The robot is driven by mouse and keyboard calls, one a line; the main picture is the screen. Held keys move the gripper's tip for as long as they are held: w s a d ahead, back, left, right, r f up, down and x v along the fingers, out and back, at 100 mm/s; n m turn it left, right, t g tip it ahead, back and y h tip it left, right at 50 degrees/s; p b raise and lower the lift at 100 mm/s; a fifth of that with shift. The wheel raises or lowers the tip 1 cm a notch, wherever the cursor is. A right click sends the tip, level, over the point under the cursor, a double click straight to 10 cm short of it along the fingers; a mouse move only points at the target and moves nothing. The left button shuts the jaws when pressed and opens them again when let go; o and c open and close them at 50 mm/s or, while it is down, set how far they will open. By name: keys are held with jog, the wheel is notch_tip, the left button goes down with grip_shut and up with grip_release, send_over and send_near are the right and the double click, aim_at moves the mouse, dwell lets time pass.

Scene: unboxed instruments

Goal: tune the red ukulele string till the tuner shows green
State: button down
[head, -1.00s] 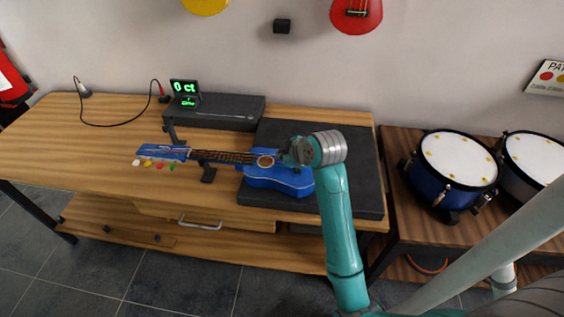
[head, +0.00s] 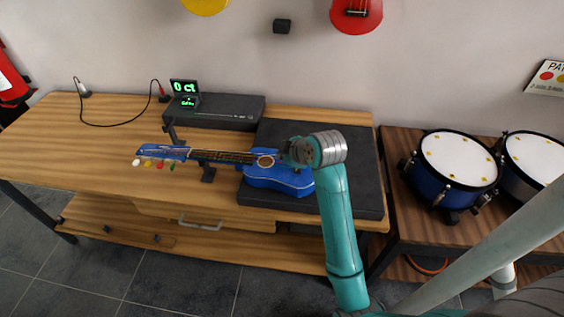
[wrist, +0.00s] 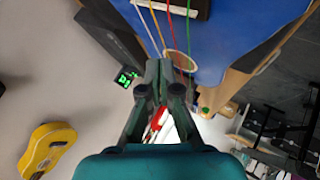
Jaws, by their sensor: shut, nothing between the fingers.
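The blue ukulele (head: 262,183) lies on a dark mat with its headstock to the left. White, yellow, red (head: 159,165) and green tuning pegs line its headstock. The tuner display (head: 185,88) shows a green "0 ct" with smaller green text below; its green digits also show in the wrist view (wrist: 126,77). My gripper (wrist: 165,66) is shut and empty by the strings near the sound hole. In the head view my wrist hides the fingertips; contact cannot be told.
The tuner stands on a dark box (head: 228,110) behind the ukulele, with a cable (head: 110,126) running left. The dark mat (head: 350,190) lies under the body. Drums (head: 458,160) stand on a lower table at right. The left tabletop (head: 60,130) is mostly clear.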

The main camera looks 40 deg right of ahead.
jog(key=shift+f, duration=0.15)
dwell(0.3)
jog(key=shift+f, duration=0.25)
jog(key=shift+f, duration=0.3)
dwell(0.6)
jog(key=shift+r, duration=0.75)
jog(key=shift+r, duration=2.5)
jog(key=c, duration=1.9)
grip_release()
